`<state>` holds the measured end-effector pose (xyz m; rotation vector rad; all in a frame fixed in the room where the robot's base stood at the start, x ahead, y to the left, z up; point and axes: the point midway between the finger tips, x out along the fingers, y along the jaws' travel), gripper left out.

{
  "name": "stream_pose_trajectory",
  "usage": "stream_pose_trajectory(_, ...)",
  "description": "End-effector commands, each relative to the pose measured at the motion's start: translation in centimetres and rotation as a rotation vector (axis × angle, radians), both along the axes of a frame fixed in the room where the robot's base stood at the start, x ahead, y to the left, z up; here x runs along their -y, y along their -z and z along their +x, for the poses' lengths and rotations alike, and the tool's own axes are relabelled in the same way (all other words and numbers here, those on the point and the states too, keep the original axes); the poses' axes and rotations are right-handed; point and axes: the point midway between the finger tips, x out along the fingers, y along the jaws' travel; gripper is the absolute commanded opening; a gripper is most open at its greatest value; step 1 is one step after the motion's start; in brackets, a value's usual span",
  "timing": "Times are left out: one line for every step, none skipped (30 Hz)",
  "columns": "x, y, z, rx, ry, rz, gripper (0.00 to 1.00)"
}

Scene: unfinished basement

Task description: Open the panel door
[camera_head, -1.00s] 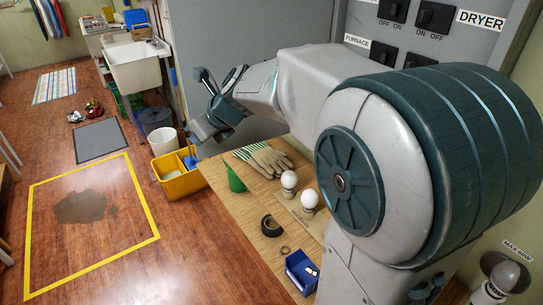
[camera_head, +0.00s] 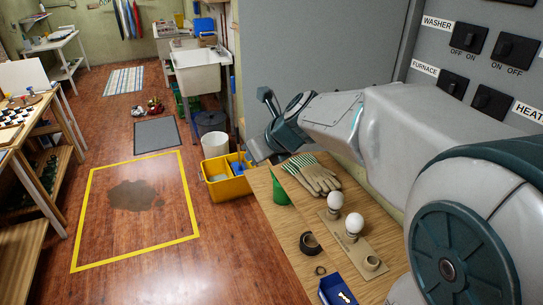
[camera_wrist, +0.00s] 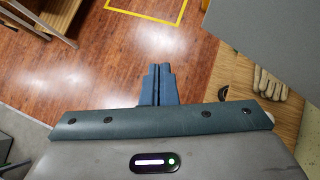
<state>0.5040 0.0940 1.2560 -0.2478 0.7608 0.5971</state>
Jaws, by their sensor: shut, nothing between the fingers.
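The grey panel door (camera_head: 320,60) stands swung out to the left of the panel (camera_head: 470,70), whose labelled switches are exposed. The door's flat grey face also fills the upper right of the wrist view (camera_wrist: 275,40). My gripper (camera_wrist: 158,69) is shut and empty, with its fingers side by side. In the wrist view it is left of the door, with a gap between them in the picture. In the head view my gripper (camera_head: 258,152) is below the door's lower left, partly hidden by my wrist. I cannot tell whether any part of my arm touches the door.
The floor inside the yellow outline (camera_head: 135,258) is clear apart from a dark stain.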

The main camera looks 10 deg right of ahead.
Motion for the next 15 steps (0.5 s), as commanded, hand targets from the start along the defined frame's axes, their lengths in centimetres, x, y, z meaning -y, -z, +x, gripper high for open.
stream_pose_trajectory(0.0, -1.0, -0.6, 0.007, 0.001, 0.0, 0.0)
stream_pose_trajectory(0.0, -1.4, -1.1, 0.008, 0.001, 0.0, 0.0)
stream_pose_trajectory(0.0, -1.9, -1.6, 0.008, 0.001, -0.001, 0.0)
stream_pose_trajectory(-0.1, -2.3, -2.0, 0.007, 0.001, 0.0, 0.0)
stream_pose_trajectory(-0.1, -2.8, -2.5, 0.007, 0.0, 0.0, 0.0)
stream_pose_trajectory(-0.2, -3.3, -3.0, 0.007, 0.0, 0.0, 0.0)
stream_pose_trajectory(-0.2, -3.7, -3.4, 0.007, 0.0, 0.0, 0.0)
stream_pose_trajectory(-0.2, -4.1, -3.8, 0.008, 0.0, -0.001, 0.0)
stream_pose_trajectory(-0.3, -4.6, -4.3, 0.007, 0.0, 0.0, 0.0)
stream_pose_trajectory(-0.3, -4.9, -4.6, 0.008, -0.001, 0.0, 0.0)
stream_pose_trajectory(-0.4, -5.2, -5.0, 0.006, -0.001, 0.0, 0.0)
stream_pose_trajectory(-0.4, -5.6, -5.4, 0.006, -0.001, 0.0, 0.0)
stream_pose_trajectory(-0.4, -5.9, -5.6, 0.006, -0.001, -0.001, 0.0)
stream_pose_trajectory(-0.4, -6.1, -5.9, 0.005, -0.002, -0.001, 0.0)
stream_pose_trajectory(-0.4, -6.4, -6.2, 0.004, 0.0, -0.001, 0.0)
